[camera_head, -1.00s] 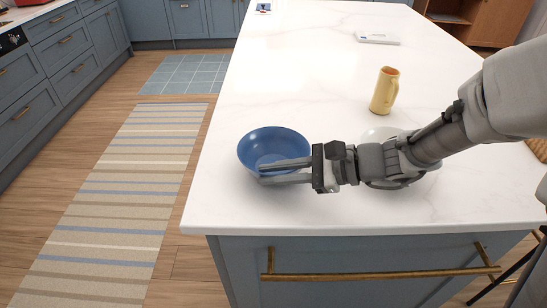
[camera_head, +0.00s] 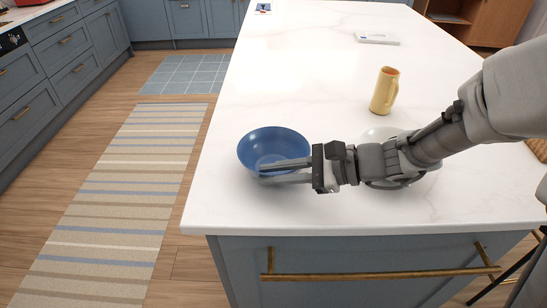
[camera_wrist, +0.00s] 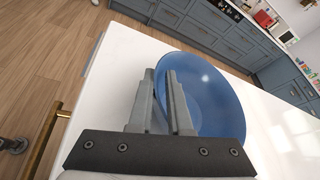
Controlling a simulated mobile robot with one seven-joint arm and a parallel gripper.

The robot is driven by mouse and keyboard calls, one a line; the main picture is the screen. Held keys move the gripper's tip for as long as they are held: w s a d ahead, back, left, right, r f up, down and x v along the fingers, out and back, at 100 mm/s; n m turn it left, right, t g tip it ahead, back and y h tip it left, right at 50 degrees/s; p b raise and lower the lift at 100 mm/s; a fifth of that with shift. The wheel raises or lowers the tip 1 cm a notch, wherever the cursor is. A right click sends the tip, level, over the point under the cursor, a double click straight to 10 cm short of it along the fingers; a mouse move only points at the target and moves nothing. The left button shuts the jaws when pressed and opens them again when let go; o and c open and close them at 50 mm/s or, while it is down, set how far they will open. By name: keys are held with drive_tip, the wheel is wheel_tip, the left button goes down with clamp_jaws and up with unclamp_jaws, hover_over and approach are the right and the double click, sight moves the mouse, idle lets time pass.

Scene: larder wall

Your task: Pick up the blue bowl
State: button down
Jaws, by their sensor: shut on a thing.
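The blue bowl (camera_head: 272,143) stands upright on the white countertop near its left front corner. My gripper (camera_head: 285,171) reaches in from the right, with one finger over the inside of the bowl and the other outside its near wall. In the wrist view the fingers (camera_wrist: 164,98) are close together at the near rim of the bowl (camera_wrist: 212,92). The gripper is shut on the bowl's rim. The exact contact is partly hidden by the fingers.
A white dish (camera_head: 378,134) is partly hidden behind my wrist. A small white object (camera_head: 377,38) lies farther back. The counter's left edge is close to the bowl.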

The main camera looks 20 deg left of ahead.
drive_tip(key=shift+r, duration=0.45)
wheel_tip(320, 180, up, 4)
drive_tip(key=shift+w+d+f+p, duration=0.1)
drive_tip(key=shift+d+p, duration=0.05)
drive_tip(key=shift+p, duration=0.9)
drive_tip(key=r+p+v, duration=0.1)
drive_tip(key=v, duration=0.5)
drive_tip(key=w+a+r+p+v, duration=0.1)
drive_tip(key=v, duration=0.5)
drive_tip(key=shift+w+d+p, duration=0.3)
drive_tip(key=shift+w+d, duration=0.1)
